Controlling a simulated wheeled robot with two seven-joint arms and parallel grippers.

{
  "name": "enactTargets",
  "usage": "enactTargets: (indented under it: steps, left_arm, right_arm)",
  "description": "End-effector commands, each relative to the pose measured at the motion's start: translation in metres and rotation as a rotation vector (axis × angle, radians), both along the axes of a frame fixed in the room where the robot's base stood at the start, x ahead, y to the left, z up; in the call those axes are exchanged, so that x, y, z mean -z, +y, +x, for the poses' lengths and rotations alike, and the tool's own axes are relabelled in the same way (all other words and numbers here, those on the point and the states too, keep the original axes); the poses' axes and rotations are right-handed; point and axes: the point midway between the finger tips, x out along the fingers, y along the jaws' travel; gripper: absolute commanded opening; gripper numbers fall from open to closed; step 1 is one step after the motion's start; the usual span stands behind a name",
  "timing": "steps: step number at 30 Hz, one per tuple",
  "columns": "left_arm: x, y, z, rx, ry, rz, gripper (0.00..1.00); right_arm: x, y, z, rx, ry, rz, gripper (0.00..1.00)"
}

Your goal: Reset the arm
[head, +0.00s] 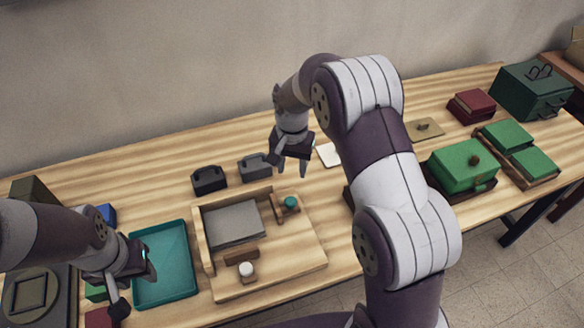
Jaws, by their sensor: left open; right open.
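My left gripper (134,282) is at the lower left in the head view, over the left edge of a teal tray (163,296). It is open, and I see nothing in it. My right arm comes up from the bottom right and bends over to the left. My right gripper (290,172) points down above the table, close to a dark grey block with a handle. It is open and looks empty. The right arm hides part of the table's middle.
A wooden board (310,255) with a grey pad (234,222) lies between the grippers. Dark handled blocks (209,179) stand behind it. Green boxes (463,165), a dark red stack (472,106) and a dark green case (520,95) are at right. The table's back left is mostly clear.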

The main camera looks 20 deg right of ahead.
Motion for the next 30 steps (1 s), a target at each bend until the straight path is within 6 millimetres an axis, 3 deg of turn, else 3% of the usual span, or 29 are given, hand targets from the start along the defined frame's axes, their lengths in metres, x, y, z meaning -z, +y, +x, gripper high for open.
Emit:
enactTargets:
  steps: [7, 10, 13, 18, 22, 25, 30]
  left_arm:
    - [0.0, 0.0, 0.0, 0.0, 0.0, 0.0, 0.43]
    - [0.0, 0.0, 0.0, 0.0, 0.0, 0.0, 0.43]
    - [0.0, 0.0, 0.0, 0.0, 0.0, 0.0, 0.43]
    - [0.0, 0.0, 0.0, 0.0, 0.0, 0.0, 0.43]
    - [0.0, 0.0, 0.0, 0.0, 0.0, 0.0, 0.43]
    - [0.0, 0.0, 0.0, 0.0, 0.0, 0.0, 0.43]
    - [0.0, 0.0, 0.0, 0.0, 0.0, 0.0, 0.43]
  right_arm:
    - [0.0, 0.0, 0.0, -0.005, 0.0, 0.0, 0.46]
    - [0.008, 0.0, -0.002, -0.111, -0.015, 0.0, 0.46]
    - [0.014, -0.001, -0.04, -0.269, -0.003, 0.002, 0.46]
    - [-0.009, -0.002, -0.124, -0.504, -0.035, -0.005, 0.46]
    - [-0.026, -0.003, -0.18, -0.583, -0.067, -0.015, 0.46]
    - [-0.037, -0.004, -0.201, -0.581, -0.094, -0.022, 0.46]
    - [-0.043, -0.004, -0.196, -0.579, -0.12, -0.029, 0.46]
